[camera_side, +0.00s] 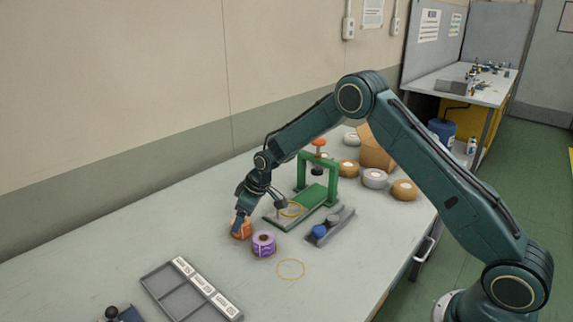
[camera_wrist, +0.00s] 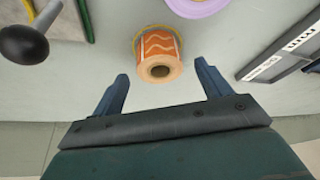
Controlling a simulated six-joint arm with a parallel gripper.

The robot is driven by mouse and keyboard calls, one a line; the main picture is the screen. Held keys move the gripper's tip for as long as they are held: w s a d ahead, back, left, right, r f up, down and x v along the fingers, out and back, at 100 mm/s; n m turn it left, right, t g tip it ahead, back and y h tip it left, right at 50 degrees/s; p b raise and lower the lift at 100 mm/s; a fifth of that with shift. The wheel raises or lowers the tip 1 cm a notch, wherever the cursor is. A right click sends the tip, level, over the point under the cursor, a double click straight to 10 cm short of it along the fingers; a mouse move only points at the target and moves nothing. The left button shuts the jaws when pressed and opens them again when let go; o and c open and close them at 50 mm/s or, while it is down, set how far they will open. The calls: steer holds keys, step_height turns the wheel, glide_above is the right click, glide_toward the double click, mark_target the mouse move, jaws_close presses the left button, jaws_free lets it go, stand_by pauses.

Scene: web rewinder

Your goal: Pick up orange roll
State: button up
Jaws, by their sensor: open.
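The orange roll (camera_side: 242,229) stands on the table, partly hidden by my gripper in the side view. In the wrist view the orange roll (camera_wrist: 159,57) shows white wavy lines and a dark core hole, with a yellow ring around its base. My gripper (camera_wrist: 163,82) is open and empty. Its two fingers are apart, one on each side of the roll's near end, and I see no contact. In the side view my gripper (camera_side: 240,222) is low over the table at the roll.
A purple roll (camera_side: 264,244) stands close beside the orange one. A green press (camera_side: 319,180) stands behind, with a grey tray holding a blue knob (camera_side: 319,231) near it. A compartment tray (camera_side: 190,287) and a yellow circle (camera_side: 291,269) are in front. Tan and grey rolls (camera_side: 374,178) stand farther back.

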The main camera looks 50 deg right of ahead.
steer(key=shift+x, duration=1.7)
steer(key=shift+c, duration=0.3)
steer(key=c, duration=1)
